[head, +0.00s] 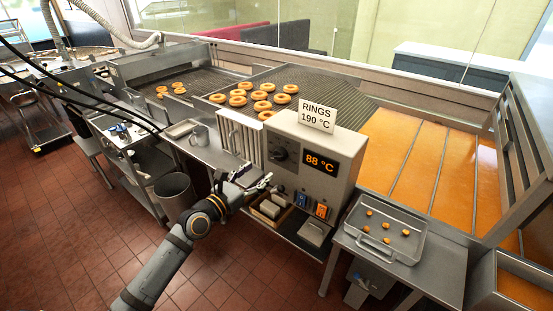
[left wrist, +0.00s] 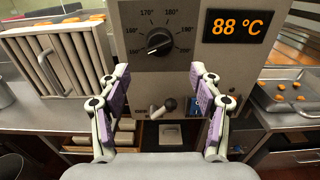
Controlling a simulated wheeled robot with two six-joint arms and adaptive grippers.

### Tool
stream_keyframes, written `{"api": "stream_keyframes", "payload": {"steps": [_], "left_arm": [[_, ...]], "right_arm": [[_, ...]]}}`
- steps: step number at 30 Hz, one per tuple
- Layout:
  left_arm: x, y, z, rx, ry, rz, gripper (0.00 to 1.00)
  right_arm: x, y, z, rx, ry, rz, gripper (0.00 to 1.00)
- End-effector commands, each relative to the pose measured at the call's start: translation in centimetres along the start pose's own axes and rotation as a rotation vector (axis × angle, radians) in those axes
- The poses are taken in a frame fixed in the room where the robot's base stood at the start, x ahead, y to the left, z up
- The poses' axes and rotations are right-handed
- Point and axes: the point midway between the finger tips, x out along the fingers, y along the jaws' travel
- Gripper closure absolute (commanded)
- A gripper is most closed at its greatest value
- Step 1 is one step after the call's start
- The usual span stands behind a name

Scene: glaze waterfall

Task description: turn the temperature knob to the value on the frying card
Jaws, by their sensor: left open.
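The temperature knob (head: 281,154) is a round black dial on the front of the grey control box (head: 342,160). In the left wrist view the knob (left wrist: 159,41) has a pale pointer mark and a scale around it with 160°, 170°, 180° and 200° legible. The frying card (head: 317,115) stands on the box and reads RINGS 190 °C. The display (head: 320,162) reads 88 °C. My left gripper (head: 259,180) is open and empty, below and in front of the knob, not touching it. My right gripper is not in view.
A small lever (left wrist: 166,107) sits below the knob, with blue and orange switches (head: 311,206) beside it. A slatted rack (head: 239,137) stands left of the box. A tray (head: 383,229) with several small pieces lies to the right. Rings (head: 262,105) lie on the conveyor behind.

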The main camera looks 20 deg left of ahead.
Motion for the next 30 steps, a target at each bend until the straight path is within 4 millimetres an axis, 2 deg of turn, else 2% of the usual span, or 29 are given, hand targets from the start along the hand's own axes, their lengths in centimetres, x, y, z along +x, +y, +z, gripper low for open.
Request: {"api": "stream_keyframes", "payload": {"steps": [9, 13, 18, 24, 30], "left_arm": [[6.7, -0.1, 0.1, -0.003, -0.003, -0.001, 0.35], [8.4, 0.0, 0.0, 0.001, -0.001, 0.0, 0.35], [9.3, -0.1, -0.1, 0.002, 0.001, -0.001, 0.35], [9.3, -0.1, -0.1, 0.003, 0.002, -0.001, 0.35], [9.3, 0.0, -0.1, 0.003, 0.002, 0.0, 0.61]], "right_arm": [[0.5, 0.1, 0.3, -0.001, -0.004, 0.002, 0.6], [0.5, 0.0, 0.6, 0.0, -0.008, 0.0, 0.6], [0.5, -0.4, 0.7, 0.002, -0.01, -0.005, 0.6], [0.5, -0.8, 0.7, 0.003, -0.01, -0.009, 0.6], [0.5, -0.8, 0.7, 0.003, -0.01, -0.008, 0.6]]}}
